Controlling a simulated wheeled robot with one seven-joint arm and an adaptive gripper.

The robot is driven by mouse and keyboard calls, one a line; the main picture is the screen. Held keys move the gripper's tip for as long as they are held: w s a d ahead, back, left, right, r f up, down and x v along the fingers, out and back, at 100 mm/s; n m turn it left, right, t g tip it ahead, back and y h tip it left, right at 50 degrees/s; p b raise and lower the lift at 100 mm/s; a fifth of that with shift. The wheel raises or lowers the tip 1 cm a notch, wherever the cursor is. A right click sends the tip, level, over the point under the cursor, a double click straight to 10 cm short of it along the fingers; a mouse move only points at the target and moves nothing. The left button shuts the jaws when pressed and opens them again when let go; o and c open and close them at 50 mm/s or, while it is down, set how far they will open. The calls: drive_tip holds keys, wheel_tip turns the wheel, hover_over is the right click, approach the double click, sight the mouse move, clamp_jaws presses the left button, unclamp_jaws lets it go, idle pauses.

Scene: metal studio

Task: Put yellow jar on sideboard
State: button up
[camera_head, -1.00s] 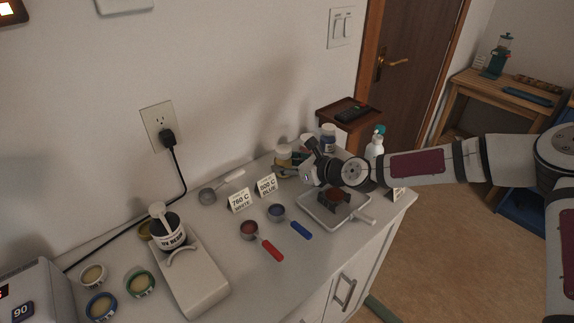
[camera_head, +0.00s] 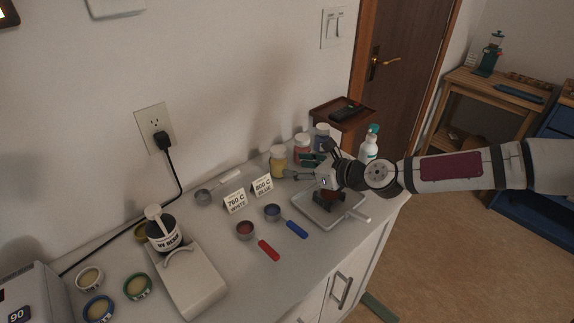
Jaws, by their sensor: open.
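The yellow jar (camera_head: 278,160) with a pale lid stands upright on the white-topped sideboard (camera_head: 215,240), close to the wall. My gripper (camera_head: 303,168) is just right of the jar, with its fingers spread and pointing left toward it. The fingers look apart from the jar and hold nothing that I can see. The exact gap to the jar is hard to tell.
A red jar (camera_head: 302,148) and a blue jar (camera_head: 322,137) stand right of the yellow jar. A white tray (camera_head: 345,212) lies below my gripper.

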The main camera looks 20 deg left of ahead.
drive_tip(key=shift+v, duration=2.6)
